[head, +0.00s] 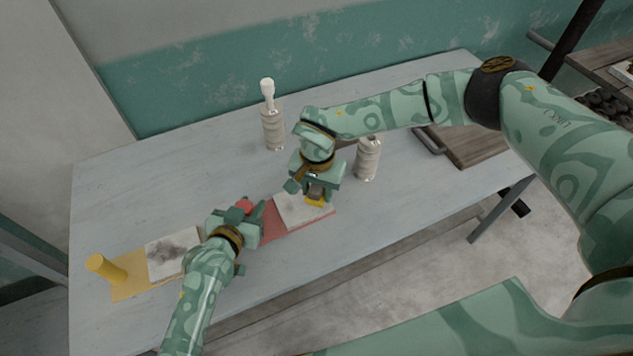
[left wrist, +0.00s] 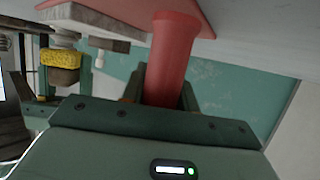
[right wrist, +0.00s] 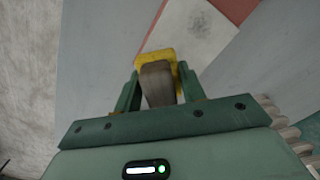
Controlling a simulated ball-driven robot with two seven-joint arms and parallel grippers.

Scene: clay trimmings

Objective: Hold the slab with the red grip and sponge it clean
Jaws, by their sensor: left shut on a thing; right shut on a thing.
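The red grip (head: 244,206) stands at the left end of a red board (head: 274,222). My left gripper (head: 249,212) is shut on it; the left wrist view shows the red grip (left wrist: 173,55) between the fingers. A pale slab (head: 292,212) with faint grey marks lies on the board's right part. My right gripper (head: 314,190) is shut on a sponge (head: 315,202) with a yellow pad and a grey-brown back. The sponge (right wrist: 158,65) is over the slab (right wrist: 200,28) in the right wrist view. I cannot tell whether they touch.
A yellow board (head: 128,287) with a yellow grip (head: 106,268) and a dark-smudged slab (head: 172,254) lies at the left. A ribbed bottle with a white top (head: 273,130) and another ribbed container (head: 367,160) stand behind. A brown board (head: 470,145) lies at the right.

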